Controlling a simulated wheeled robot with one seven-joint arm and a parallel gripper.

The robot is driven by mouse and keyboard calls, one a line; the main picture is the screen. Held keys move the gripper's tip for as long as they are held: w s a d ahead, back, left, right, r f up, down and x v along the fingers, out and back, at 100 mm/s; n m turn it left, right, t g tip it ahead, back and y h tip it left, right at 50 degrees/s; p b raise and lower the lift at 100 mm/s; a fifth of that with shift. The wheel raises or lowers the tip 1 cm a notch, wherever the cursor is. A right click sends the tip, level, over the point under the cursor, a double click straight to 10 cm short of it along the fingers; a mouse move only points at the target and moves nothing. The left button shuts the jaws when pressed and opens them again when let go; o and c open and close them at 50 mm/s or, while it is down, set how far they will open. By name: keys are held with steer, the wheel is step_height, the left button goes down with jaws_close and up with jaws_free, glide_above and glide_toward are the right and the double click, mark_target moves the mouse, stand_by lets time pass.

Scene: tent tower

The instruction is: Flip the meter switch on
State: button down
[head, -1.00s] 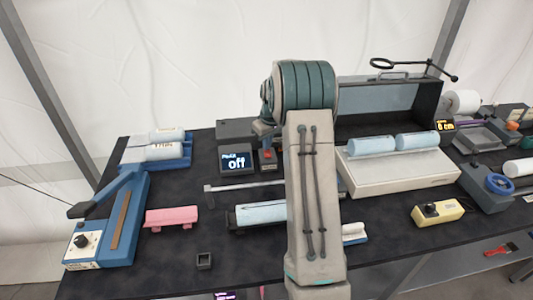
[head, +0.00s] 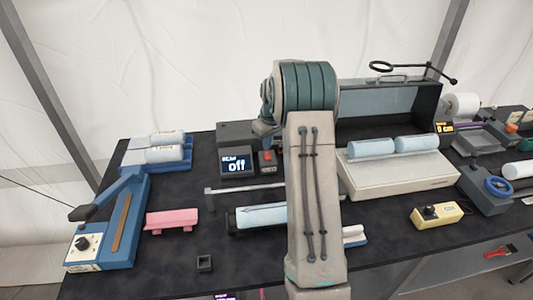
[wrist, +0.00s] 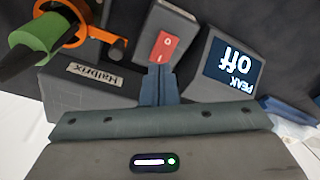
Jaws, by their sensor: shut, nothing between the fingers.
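The meter's switch is a red rocker (wrist: 164,47) on a dark grey box, marked 0 and 1. It also shows in the head view as a small red patch (head: 267,156). Beside it is the meter display (wrist: 234,62), which reads "PEAK off" and appears upside down in the wrist view. The same display (head: 237,163) reads "off" in the head view. My gripper (wrist: 158,70) is shut and empty, its fingertips at the lower edge of the red rocker. I cannot tell whether they touch it. In the head view my arm hides most of the gripper.
An orange ring-shaped holder with a green cylinder (wrist: 38,30) and a labelled grey box (wrist: 90,85) stand beside the switch. A blue-armed device (head: 105,235), a pink block (head: 172,218) and a white slab with blue rolls (head: 400,175) occupy the dark table.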

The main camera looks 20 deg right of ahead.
mark_target(266, 154)
steer(key=shift+r+p, duration=1.2)
steer(key=shift+r, duration=1.3)
steer(key=s+a+r+m+t, duration=0.1)
steer(key=s+a+r, duration=1.2)
steer(key=s, duration=0.3)
steer(key=s+a+m, duration=0.1)
steer(key=s+a, duration=0.1)
steer(key=s, duration=0.7)
steer(key=s+a+t, duration=0.1)
steer(key=s+a, duration=0.2)
steer(key=s, duration=0.6)
steer(key=shift+s+a+f+m, duration=0.25)
steer(key=shift+f+m, duration=0.15)
